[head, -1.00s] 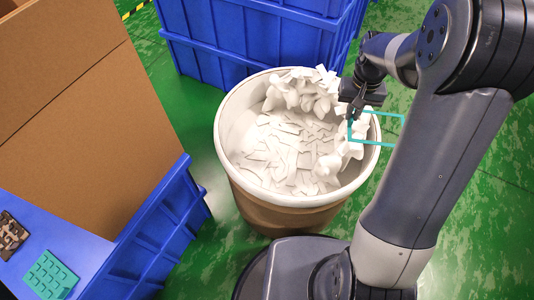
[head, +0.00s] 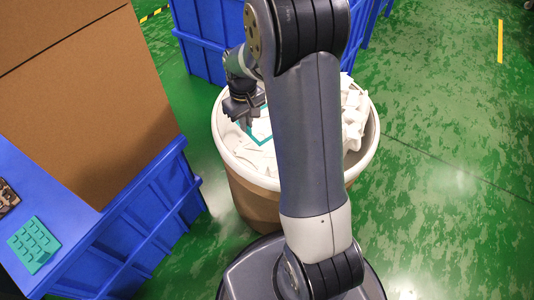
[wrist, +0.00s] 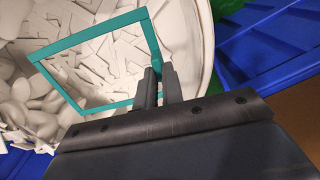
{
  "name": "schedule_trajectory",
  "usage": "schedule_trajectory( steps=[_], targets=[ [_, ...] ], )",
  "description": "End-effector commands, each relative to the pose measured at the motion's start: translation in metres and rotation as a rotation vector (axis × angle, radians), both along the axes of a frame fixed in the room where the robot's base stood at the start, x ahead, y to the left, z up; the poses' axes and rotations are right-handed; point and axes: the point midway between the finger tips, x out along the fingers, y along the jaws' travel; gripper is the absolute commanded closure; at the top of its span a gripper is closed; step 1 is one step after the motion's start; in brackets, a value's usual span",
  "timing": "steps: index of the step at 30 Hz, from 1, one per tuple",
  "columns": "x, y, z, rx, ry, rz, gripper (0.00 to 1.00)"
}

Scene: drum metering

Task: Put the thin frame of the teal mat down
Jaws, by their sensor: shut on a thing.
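The thin teal frame (wrist: 94,37) is an open square outline in the wrist view. My gripper (wrist: 158,78) is shut on one of its sides near a corner. In the head view my gripper (head: 246,124) holds the frame (head: 262,140) over the left part of the drum's mouth, and my arm hides part of it. The teal mat (head: 33,245) lies on the blue surface at the lower left, with raised blocks on it.
The drum (head: 240,182) holds white scraps and pale lumps. A blue crate (head: 150,215) with a large brown cardboard box (head: 95,110) stands at left. A dark brown patterned piece (head: 7,198) lies near the mat. Green floor is open at right.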

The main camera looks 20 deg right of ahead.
Motion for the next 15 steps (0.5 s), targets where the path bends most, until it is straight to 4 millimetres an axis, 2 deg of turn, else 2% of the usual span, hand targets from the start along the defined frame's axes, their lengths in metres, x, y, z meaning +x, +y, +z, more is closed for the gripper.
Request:
schedule_trajectory(
  steps=[1, 6, 9, 15],
  targets=[
    [0.0, -0.004, -0.028, 0.0, 0.0, 0.042, 1.0],
    [-0.002, -0.014, -0.067, 0.0, -0.001, 0.187, 1.0],
    [-0.002, -0.018, -0.081, 0.0, -0.001, 0.246, 1.0],
    [-0.003, -0.022, -0.096, 0.0, -0.001, 0.299, 1.0]
  ],
)
